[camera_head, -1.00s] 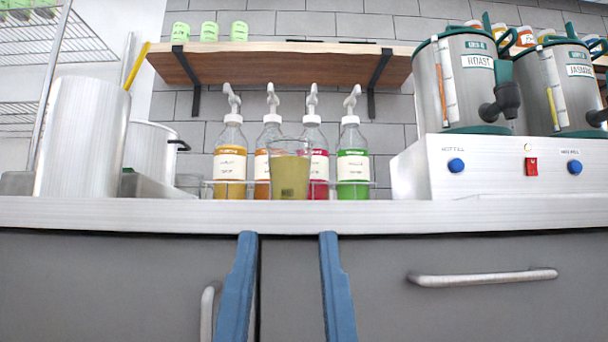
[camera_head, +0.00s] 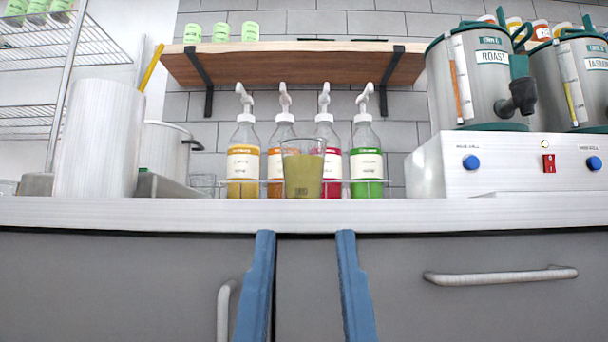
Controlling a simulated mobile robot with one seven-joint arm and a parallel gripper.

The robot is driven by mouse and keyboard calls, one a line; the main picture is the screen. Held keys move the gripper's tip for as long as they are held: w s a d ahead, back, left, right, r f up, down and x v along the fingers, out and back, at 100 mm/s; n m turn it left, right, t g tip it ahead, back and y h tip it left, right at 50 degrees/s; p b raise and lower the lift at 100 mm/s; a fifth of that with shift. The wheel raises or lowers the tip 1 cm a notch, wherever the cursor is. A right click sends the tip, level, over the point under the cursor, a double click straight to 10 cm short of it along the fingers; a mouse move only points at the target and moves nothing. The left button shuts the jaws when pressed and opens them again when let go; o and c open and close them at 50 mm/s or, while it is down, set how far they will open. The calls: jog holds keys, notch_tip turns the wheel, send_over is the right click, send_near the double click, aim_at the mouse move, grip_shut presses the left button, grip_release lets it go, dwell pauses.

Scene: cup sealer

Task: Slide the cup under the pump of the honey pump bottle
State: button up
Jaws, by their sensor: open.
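A clear cup (camera_head: 303,176) with yellow-green contents stands upright on the counter, in front of the gap between the second and third pump bottles. The leftmost bottle (camera_head: 243,162), golden yellow with a white pump, looks like the honey one, but its label is too small to read. Beside it are an orange bottle (camera_head: 276,140), partly hidden by the cup, a red bottle (camera_head: 332,165) and a green bottle (camera_head: 366,165). My gripper (camera_head: 305,236) is open and empty. Its two blue fingers show in front of the cabinet, below the counter edge and nearer than the cup.
The counter (camera_head: 480,213) front edge lies between my fingers and the cup in the picture. A metal pot (camera_head: 98,140) stands left, and a white machine (camera_head: 510,167) with urns stands right. A wooden shelf (camera_head: 292,66) hangs above the bottles.

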jog(key=shift+c, duration=0.3)
jog(key=shift+r, duration=0.1)
jog(key=shift+c, duration=0.7)
notch_tip(320, 180, up, 26)
jog(key=p, duration=2.6)
jog(key=shift+w, duration=0.1)
